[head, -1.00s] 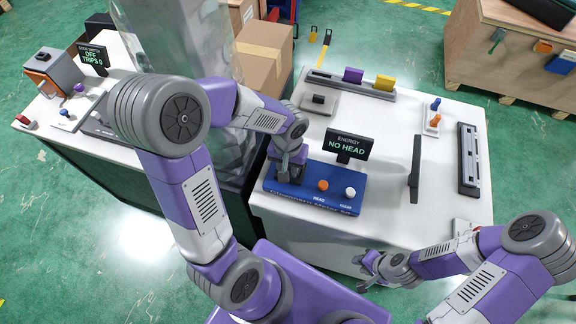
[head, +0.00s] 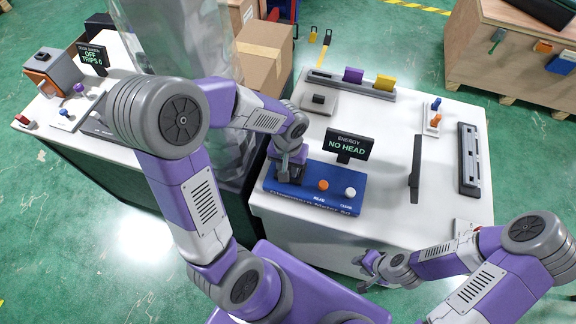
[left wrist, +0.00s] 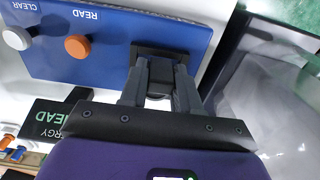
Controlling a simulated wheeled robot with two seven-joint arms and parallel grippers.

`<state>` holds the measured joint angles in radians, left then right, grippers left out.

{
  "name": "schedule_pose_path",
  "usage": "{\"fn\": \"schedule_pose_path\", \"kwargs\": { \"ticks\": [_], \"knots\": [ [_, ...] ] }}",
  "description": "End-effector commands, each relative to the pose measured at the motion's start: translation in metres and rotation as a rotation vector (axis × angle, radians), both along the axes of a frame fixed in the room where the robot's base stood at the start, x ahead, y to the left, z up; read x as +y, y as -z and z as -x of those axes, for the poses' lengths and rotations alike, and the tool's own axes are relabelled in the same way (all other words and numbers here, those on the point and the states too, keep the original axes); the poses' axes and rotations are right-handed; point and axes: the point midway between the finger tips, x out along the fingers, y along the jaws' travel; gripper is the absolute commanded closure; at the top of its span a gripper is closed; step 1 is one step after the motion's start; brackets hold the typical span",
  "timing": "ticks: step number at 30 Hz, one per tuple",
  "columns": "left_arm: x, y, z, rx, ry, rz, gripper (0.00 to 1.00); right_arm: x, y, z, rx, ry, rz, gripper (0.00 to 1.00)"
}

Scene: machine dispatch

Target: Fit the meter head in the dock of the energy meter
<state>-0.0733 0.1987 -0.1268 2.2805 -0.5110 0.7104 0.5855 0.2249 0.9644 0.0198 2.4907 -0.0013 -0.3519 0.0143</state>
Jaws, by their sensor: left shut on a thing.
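The energy meter is a blue board (head: 335,196) on the white table, with an orange knob (head: 323,185) and a white knob (head: 350,192). Its display (head: 349,146) reads "ENERGY NO HEAD". My left gripper (head: 289,174) is over the board's left end. In the left wrist view its fingers (left wrist: 160,92) are shut on a dark block, the meter head (left wrist: 160,72), at the black dock (left wrist: 150,49). I cannot tell how deep the head sits. My right gripper (head: 368,268) is open and empty by the table's front edge.
A dark upright panel (head: 415,170) stands right of the meter. A rail with purple and yellow blocks (head: 352,84) and a grey pad (head: 319,103) are behind it. A slotted rack (head: 468,158) lies at the right. The front middle of the table is clear.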

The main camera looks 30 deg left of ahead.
Motion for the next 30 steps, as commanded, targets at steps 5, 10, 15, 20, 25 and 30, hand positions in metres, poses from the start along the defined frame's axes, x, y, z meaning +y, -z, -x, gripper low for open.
{"fn": "schedule_pose_path", "kwargs": {
  "ticks": [5,10,15,20,25,30],
  "knots": [
    [0.000,0.001,0.000,-0.001,0.000,0.000,1.00,0.000,0.001,0.000,0.000,0.000,0.000,0.69],
    [0.000,0.005,0.000,0.000,0.000,0.000,1.00,0.000,0.005,0.000,0.000,0.000,0.000,0.69],
    [0.000,0.009,0.000,0.000,0.000,0.000,1.00,0.000,0.009,0.000,0.000,0.000,0.000,0.69],
    [0.000,0.013,0.000,0.000,0.000,0.000,1.00,0.000,0.012,0.000,0.000,0.000,0.000,0.69],
    [0.000,0.018,0.000,0.000,0.000,0.000,1.00,0.000,0.016,0.000,0.000,0.000,0.000,0.69],
    [0.000,0.022,0.000,0.000,0.000,0.000,1.00,0.000,0.020,0.000,0.000,0.000,0.000,0.69]
  ]
}}
